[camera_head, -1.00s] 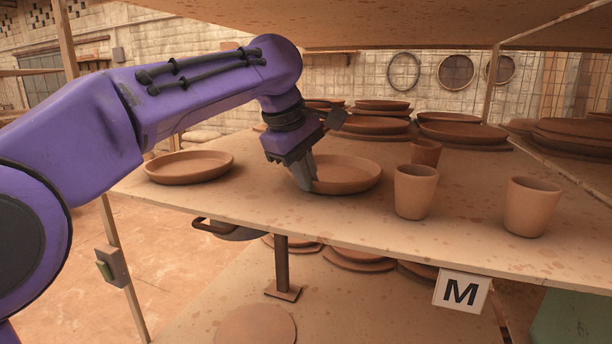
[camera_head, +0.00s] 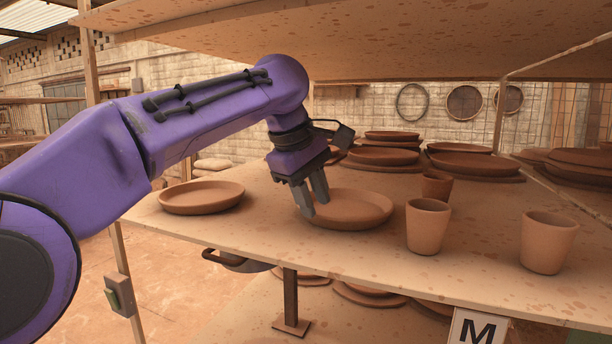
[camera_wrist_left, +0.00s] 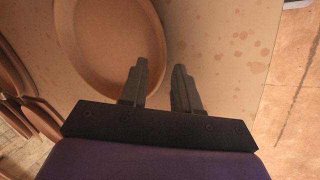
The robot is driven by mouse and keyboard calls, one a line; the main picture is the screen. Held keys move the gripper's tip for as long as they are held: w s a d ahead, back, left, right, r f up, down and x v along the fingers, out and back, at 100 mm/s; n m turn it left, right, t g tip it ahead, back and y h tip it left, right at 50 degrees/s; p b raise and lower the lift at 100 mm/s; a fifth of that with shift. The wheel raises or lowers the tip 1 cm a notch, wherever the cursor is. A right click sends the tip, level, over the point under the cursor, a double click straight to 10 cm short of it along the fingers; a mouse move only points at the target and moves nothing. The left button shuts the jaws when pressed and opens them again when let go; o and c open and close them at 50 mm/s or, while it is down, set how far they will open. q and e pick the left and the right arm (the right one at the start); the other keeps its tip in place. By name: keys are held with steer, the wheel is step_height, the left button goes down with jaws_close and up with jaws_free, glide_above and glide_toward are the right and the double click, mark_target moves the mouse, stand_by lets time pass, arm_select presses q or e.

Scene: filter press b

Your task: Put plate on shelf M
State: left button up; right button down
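A round, shallow terracotta plate (camera_head: 355,208) lies flat on the wooden shelf board (camera_head: 330,255) that carries the M sign (camera_head: 478,329). My left gripper (camera_head: 315,208) is at the plate's left edge, fingers pointing down and apart. In the left wrist view the plate (camera_wrist_left: 108,40) is at the upper left. One finger of the gripper (camera_wrist_left: 161,72) overlaps its rim, and the other is outside it over bare board. Nothing is seen clamped between the fingers; whether they touch the rim is unclear. My right gripper is not in view.
Another plate (camera_head: 202,197) lies to the left on the same board. Cups (camera_head: 427,226) and (camera_head: 548,242) stand to the right, with a smaller cup (camera_head: 436,186) behind. Stacked plates (camera_head: 384,156) fill the back. An upper shelf (camera_head: 400,40) hangs above my arm.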

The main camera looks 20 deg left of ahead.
arm_select(q)
steer(key=v, duration=0.9)
steer(key=shift+s+r, duration=0.15)
steer(key=shift+s, duration=0.1)
